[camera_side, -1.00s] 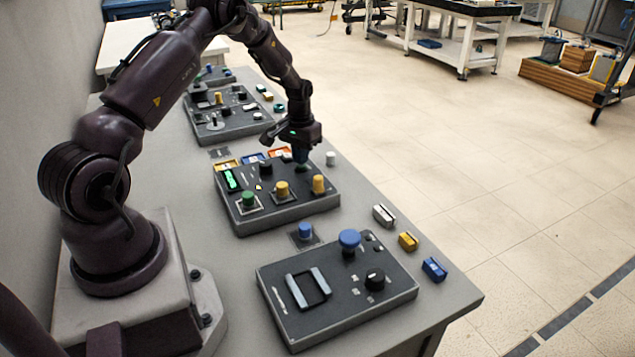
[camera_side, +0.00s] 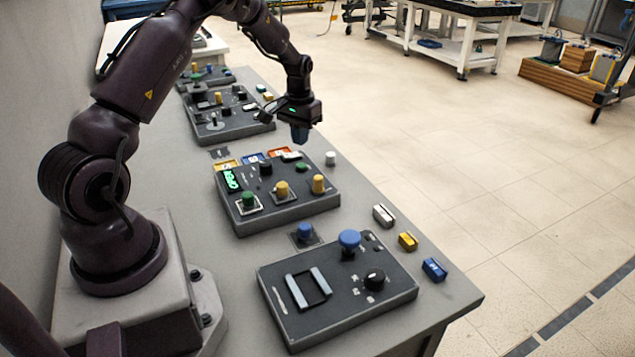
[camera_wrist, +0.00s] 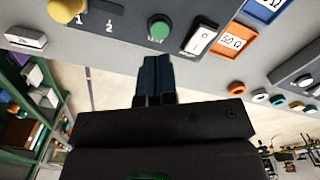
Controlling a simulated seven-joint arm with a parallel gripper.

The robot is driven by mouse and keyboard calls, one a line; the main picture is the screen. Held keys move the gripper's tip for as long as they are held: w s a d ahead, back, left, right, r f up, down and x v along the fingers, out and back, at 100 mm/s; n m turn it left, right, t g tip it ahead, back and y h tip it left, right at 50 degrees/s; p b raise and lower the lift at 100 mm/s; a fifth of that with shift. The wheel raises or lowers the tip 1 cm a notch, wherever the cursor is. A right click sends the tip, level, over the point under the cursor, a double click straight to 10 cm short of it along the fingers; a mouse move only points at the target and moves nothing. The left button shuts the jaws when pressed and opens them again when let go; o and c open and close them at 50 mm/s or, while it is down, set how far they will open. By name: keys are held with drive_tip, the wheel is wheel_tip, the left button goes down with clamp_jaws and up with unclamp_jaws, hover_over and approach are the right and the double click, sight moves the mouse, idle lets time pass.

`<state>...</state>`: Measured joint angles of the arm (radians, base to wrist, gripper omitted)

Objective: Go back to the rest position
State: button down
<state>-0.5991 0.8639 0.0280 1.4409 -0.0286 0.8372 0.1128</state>
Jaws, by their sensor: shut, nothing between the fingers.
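My gripper (camera_side: 300,135) is raised above the back right part of the middle control panel (camera_side: 240,222), with its blue fingers together and pointing down. Clear air shows between its tips and the panel. In the wrist view the blue fingers (camera_wrist: 154,78) are closed side by side with nothing between them. The green button (camera_side: 301,166) lies on the panel below the gripper; it also shows in the wrist view (camera_wrist: 159,28). The panel's display (camera_side: 231,179) is lit green. No rest position is marked in the views.
The front panel (camera_side: 345,300) has a blue mushroom knob (camera_side: 349,239) and a black dial (camera_side: 375,280). Yellow pegs (camera_side: 318,184) stand up from the middle panel. Small blocks (camera_side: 408,241) lie along the table's right edge. Another panel (camera_side: 225,122) stands behind. Air above the table's right side is free.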

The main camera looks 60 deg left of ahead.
drive_tip(key=shift+s+d+f, duration=0.15)
drive_tip(key=shift+s, duration=0.1)
drive_tip(key=shift+s+d+f+g, duration=0.35)
drive_tip(key=shift+s+d, duration=0.15)
drive_tip(key=shift+s, duration=0.2)
drive_tip(key=s+d+r+m+t, duration=0.3)
drive_tip(key=s+d+r, duration=0.6)
drive_tip(key=d+r, duration=0.3)
drive_tip(key=s+d+r+m+t, duration=0.3)
drive_tip(key=s+d+r, duration=0.6)
drive_tip(key=d+r, duration=0.4)
drive_tip(key=shift+d, duration=0.95)
